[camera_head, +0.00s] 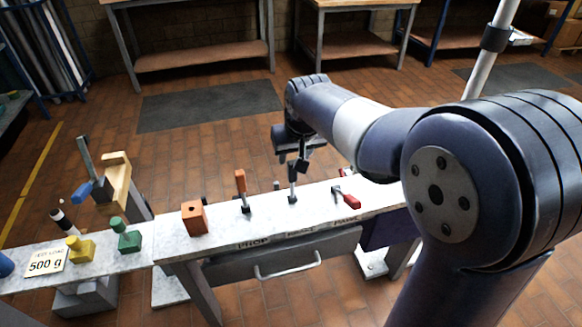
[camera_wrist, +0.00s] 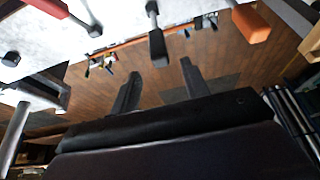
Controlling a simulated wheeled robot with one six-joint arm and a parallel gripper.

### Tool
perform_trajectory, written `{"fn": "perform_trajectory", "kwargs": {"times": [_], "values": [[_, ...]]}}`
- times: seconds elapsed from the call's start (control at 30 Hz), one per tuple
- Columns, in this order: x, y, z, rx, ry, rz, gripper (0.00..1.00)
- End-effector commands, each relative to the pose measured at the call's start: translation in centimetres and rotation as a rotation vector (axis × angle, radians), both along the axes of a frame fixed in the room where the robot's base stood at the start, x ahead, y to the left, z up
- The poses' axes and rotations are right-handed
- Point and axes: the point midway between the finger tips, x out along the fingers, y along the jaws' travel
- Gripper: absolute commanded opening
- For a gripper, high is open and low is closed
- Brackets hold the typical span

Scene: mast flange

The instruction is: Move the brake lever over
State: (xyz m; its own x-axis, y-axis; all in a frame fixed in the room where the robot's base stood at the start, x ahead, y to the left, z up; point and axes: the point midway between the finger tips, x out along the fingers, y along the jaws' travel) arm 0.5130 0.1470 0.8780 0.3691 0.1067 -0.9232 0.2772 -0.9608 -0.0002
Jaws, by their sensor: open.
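Three levers stand on the white bench top: one with an orange handle (camera_head: 240,181), one with a black handle (camera_head: 292,171) in the middle, and one with a red handle (camera_head: 351,200) that leans over to the right. Small words run along the bench's front edge below them, too blurred to tell surely which lever is the brake. My gripper (camera_wrist: 159,72) is open and empty. In the wrist view the black handle (camera_wrist: 157,46) shows just beyond and between the fingertips, apparently not touched. The orange handle (camera_wrist: 250,23) is right of it, the red handle (camera_wrist: 47,7) left.
An orange block (camera_head: 194,217) stands left of the levers. Yellow (camera_head: 78,250) and green (camera_head: 126,237) weights and a "500 g" card (camera_head: 46,262) are at the far left. A drawer handle (camera_head: 288,266) juts from the bench front.

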Motion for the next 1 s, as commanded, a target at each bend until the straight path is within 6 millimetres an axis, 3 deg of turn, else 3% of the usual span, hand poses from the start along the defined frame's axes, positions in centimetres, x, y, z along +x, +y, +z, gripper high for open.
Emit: {"fn": "perform_trajectory", "kwargs": {"times": [0.2, 0.4, 0.8, 1.0], "values": [[1.5, 0.4, -4.3, -0.002, 0.005, -0.001, 0.44], [2.5, 0.7, -6.5, -0.001, 0.003, -0.001, 0.44], [2.7, 0.7, -7.0, 0.0, 0.001, -0.001, 0.44], [2.7, 0.7, -7.0, 0.0, 0.001, -0.001, 0.27]]}}
